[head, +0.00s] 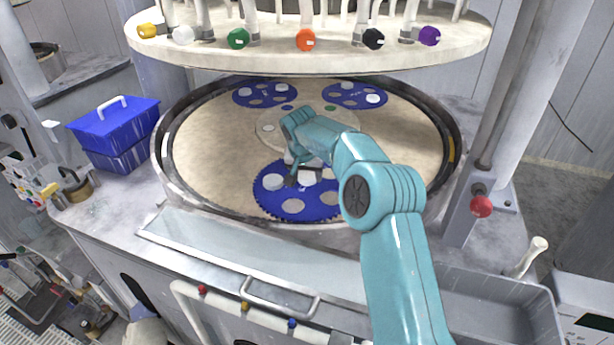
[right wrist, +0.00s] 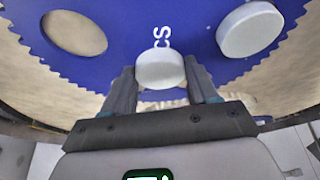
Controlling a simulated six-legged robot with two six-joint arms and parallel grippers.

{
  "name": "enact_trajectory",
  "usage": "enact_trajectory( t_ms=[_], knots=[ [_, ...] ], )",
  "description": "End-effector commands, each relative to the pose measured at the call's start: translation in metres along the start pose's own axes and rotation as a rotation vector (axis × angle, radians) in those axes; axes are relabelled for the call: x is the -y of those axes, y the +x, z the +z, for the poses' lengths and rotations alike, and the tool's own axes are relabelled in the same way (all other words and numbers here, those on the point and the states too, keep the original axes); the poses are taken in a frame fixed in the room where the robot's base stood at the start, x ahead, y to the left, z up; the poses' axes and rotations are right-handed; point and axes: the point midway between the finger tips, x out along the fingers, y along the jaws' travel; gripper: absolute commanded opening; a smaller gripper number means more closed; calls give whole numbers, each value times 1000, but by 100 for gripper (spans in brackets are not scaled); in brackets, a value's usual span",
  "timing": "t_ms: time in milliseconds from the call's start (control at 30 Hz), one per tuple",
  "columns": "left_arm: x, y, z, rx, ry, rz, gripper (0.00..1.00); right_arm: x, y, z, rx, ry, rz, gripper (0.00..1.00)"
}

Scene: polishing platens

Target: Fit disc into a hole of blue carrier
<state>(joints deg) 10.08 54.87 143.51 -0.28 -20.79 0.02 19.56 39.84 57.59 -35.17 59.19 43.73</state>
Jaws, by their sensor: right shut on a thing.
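The near blue carrier (head: 318,211) lies toothed and flat on the platen, with round holes. A white disc (head: 273,183) sits at its left side; a white disc also shows in the right wrist view (right wrist: 250,29). An open hole (head: 293,206) shows at the carrier's front, and a hole is at upper left in the right wrist view (right wrist: 75,33). My right gripper (head: 305,180) is over the carrier, shut on a white disc (right wrist: 160,69). That disc covers part of the carrier's lettering; its height above the carrier is unclear. My left gripper is out of view.
Two more blue carriers (head: 247,96) (head: 340,91) with white discs lie at the back of the beige platen (head: 215,150). The upper plate (head: 300,55) with coloured knobs hangs above. A blue lidded box (head: 115,125) stands left; a red knob (head: 481,206) is right.

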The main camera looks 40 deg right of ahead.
Motion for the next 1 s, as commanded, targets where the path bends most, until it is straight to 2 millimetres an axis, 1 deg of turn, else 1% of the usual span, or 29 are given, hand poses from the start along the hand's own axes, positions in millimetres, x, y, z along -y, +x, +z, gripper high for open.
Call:
enact_trajectory(
  t_ms=[267, 300, 367, 467, 633, 700, 800, 900, 1000],
  knots=[
    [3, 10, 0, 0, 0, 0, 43, -1, -28, -12, -3, 1, -1, 25],
    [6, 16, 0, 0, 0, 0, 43, -12, -25, -10, -2, 3, 1, 25],
    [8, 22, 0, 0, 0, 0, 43, -23, -25, -7, -1, 3, 1, 25],
    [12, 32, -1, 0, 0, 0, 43, -46, -26, -4, -2, 3, 1, 25],
    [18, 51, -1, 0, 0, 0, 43, -94, -29, 4, -2, 5, 2, 25],
    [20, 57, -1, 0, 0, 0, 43, -115, -31, 6, -3, 5, 2, 25],
    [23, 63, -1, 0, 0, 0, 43, -140, -33, 10, -3, 4, 2, 25],
    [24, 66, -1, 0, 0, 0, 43, -158, -35, 12, -1, 3, 2, 25],
    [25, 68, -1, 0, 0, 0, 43, -170, -37, 14, -1, 2, 1, 25]
  ],
)
